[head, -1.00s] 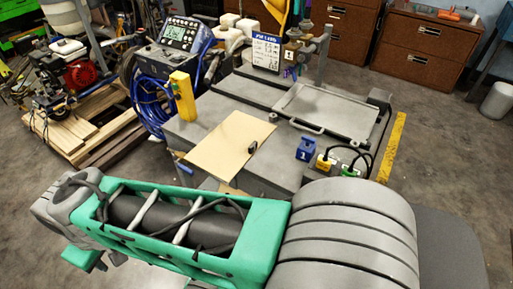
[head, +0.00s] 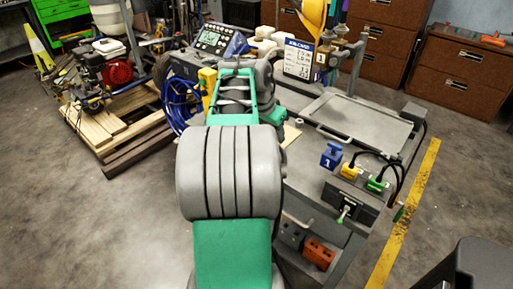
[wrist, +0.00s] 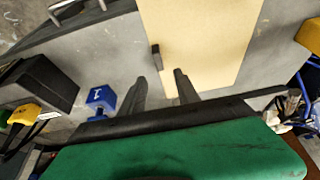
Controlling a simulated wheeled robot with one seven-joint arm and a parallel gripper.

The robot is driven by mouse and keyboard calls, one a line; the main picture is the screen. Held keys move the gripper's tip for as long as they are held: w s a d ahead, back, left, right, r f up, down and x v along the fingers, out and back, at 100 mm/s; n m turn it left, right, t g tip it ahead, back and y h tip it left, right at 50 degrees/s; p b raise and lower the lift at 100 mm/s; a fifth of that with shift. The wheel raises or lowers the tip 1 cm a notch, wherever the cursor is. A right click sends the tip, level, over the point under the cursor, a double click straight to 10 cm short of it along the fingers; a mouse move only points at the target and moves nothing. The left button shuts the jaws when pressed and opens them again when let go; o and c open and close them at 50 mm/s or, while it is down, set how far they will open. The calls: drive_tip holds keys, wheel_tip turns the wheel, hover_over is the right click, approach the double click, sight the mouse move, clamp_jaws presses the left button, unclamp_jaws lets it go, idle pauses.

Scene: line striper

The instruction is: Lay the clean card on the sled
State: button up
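The card is a plain beige sheet (wrist: 205,35) lying on the grey bench top. A small dark tab (wrist: 155,57) stands at its edge. In the head view only a sliver of the card (head: 292,134) shows past my arm. My gripper (wrist: 158,76) is over the bench near the card's edge, its two dark fingers apart with nothing between them. The tab is just beyond the fingertips, slightly left of the right finger. My arm hides the gripper in the head view. A flat grey tray-like plate with a handle (head: 365,122), perhaps the sled, lies on the bench's right part.
A blue block marked 1 (head: 331,155) and a socket box with yellow and green plugs (head: 357,185) are on the bench's near right. A yellow block (head: 207,82) is at its left. A sign (head: 298,60) and post stand behind.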

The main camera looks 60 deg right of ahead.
drive_tip(key=x, duration=0.6)
drive_tip(key=shift+f, duration=0.4)
drive_tip(key=shift+a, duration=0.1)
clamp_jaws()
